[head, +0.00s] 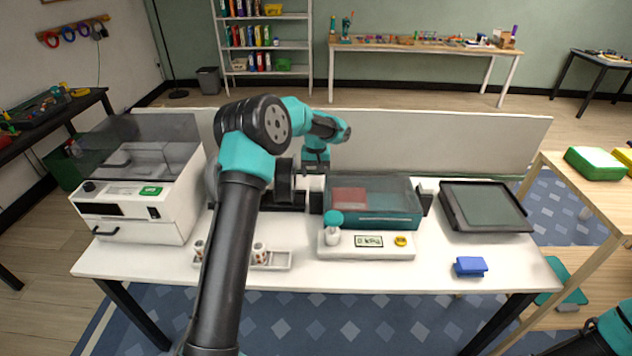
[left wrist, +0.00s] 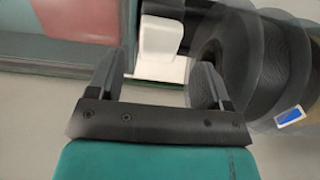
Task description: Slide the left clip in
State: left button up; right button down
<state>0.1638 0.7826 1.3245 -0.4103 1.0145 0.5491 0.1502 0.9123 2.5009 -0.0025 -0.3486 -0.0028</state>
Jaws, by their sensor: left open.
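The left clip is a white block (head: 317,184) at the left end of a clear teal-sided box (head: 375,220). In the left wrist view the clip (left wrist: 158,38) stands beside the box's wall (left wrist: 60,45), beyond the gap between my fingertips. My left gripper (head: 316,173) is over the clip, pointing down; in the left wrist view (left wrist: 155,75) its two dark fingers are spread apart with nothing held between them. Another white clip (head: 429,186) is at the box's right end. How far each clip is seated cannot be told. My right gripper is outside the view.
Dark spools (head: 284,183) stand close left of the clip, near one finger in the left wrist view (left wrist: 245,60). A white printer-like machine (head: 135,215) is at left. A black-framed tray (head: 485,207) and a blue block (head: 470,266) are at right. The front right tabletop is mostly clear.

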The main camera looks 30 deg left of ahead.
aim_at(316, 182)
pick_arm(q)
jog(key=shift+f, duration=2.15)
jog(key=c, duration=1.3)
jog(key=shift+w+d, duration=0.35)
jog(key=shift+d, duration=0.3)
jog(key=shift+w+d, duration=0.35)
jog(key=shift+d, duration=0.3)
jog(key=o, duration=1.3)
jog(key=shift+w+d, duration=0.1)
jog(key=shift+r, duration=0.1)
notch_tip(316, 182, up, 17)
jog(key=shift+r, duration=0.15)
